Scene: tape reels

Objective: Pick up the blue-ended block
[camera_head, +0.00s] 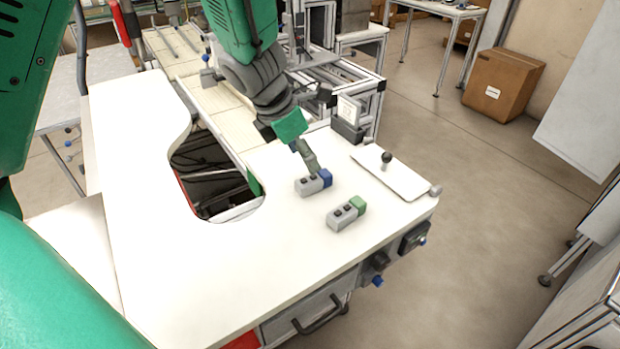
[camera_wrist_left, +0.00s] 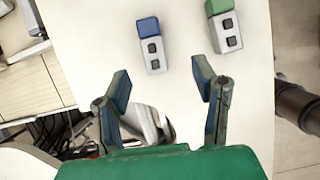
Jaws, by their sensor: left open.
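The blue-ended block (camera_head: 310,186) lies on the white table. It is grey with two dark square buttons and a blue end. It also shows in the left wrist view (camera_wrist_left: 153,50), upper middle, beyond the fingertips and roughly between their lines. My left gripper (camera_head: 304,155) is above and just behind the block in the head view. In the left wrist view its two fingers (camera_wrist_left: 161,75) are spread apart with nothing between them. It does not appear to touch the block. My right gripper is not in view.
A similar green-ended block (camera_head: 343,214) lies close by, nearer the front right; it also shows in the wrist view (camera_wrist_left: 226,30). A white plate with a black knob (camera_head: 387,158) is at the right corner. The table (camera_head: 220,270) has a cutout with cables behind left. Its front is clear.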

